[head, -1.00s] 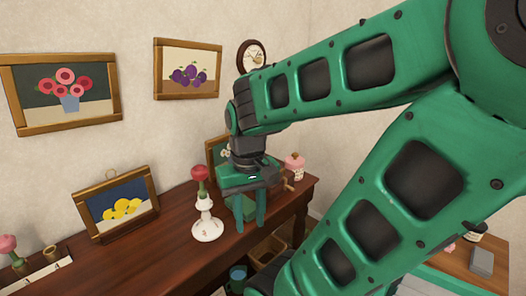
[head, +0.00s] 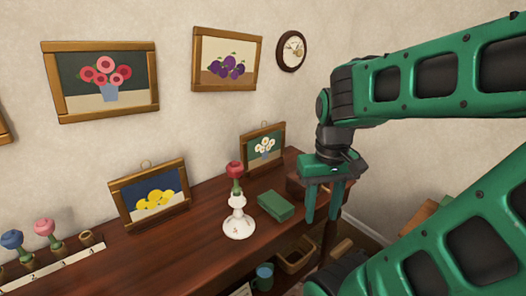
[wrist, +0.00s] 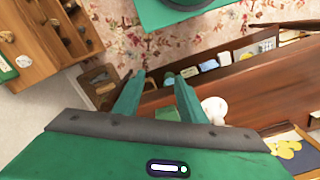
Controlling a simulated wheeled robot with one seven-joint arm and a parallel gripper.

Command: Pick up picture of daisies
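The picture of daisies (head: 263,146) has a wooden frame and white flowers on a dark green ground. It stands at the back of the dark wooden shelf top (head: 180,245), against the wall, in the head view. My gripper (head: 322,218) points down, right of the picture and nearer the camera, over the shelf's right end. Its two fingers are apart with nothing between them. In the wrist view my gripper (wrist: 158,85) also shows open and empty. I cannot make out the daisies picture in the wrist view.
A white candlestick (head: 239,222) with a red flower-like top and a green box (head: 275,206) stand in front of the daisies picture. A lemon picture (head: 150,196) stands to the left. Flower and plum pictures and a clock hang above.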

